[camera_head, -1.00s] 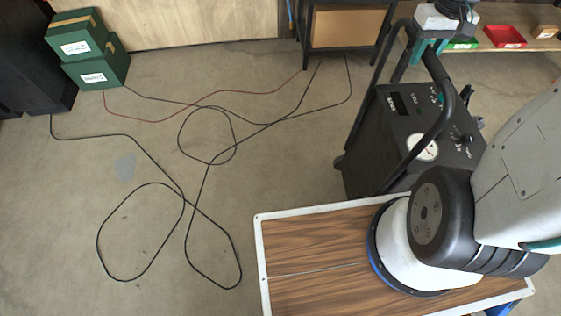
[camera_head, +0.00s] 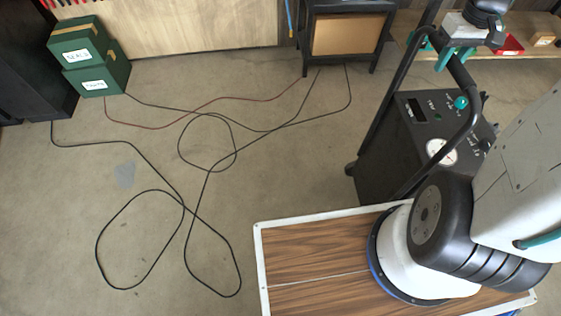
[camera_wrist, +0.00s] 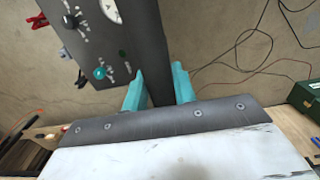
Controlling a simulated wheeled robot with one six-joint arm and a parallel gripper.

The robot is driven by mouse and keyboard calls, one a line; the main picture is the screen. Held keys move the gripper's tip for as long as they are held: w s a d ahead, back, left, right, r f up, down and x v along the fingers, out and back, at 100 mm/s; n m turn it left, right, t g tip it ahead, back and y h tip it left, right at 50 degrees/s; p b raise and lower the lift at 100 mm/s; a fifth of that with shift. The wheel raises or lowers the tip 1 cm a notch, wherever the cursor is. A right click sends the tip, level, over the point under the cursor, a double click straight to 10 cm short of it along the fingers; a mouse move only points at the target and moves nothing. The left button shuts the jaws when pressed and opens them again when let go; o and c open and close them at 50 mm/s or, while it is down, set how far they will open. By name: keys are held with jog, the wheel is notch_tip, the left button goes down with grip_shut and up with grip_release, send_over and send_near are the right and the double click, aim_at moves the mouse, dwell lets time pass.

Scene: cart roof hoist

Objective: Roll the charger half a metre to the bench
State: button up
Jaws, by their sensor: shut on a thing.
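The charger (camera_head: 389,150) is a dark wheeled cart with a gauge, knobs and a tall black tube handle. It stands upright on the floor at the right of the head view. Its control panel also shows in the wrist view (camera_wrist: 110,45). My gripper (camera_head: 436,49) has teal fingers and is shut on the top of the handle; in the wrist view the fingers (camera_wrist: 158,88) stand on both sides of the dark handle. A wooden bench (camera_head: 400,22) runs along the back right, behind the charger. The charger's lower right side is hidden by my arm.
Black and red cables (camera_head: 183,195) lie in loops on the floor left of the charger. A black-framed cabinet (camera_head: 310,45) stands at the back. Green boxes (camera_head: 103,75) are stacked at far left. A red bin (camera_head: 510,45) sits on the bench. Floor between cabinet and charger is mostly clear.

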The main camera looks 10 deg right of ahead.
jog(key=d, duration=0.8)
jog(key=shift+s, duration=0.15)
dwell(0.5)
jog(key=o, duration=2.1)
jog(key=shift+a, duration=0.1)
notch_tip(320, 180, up, 9)
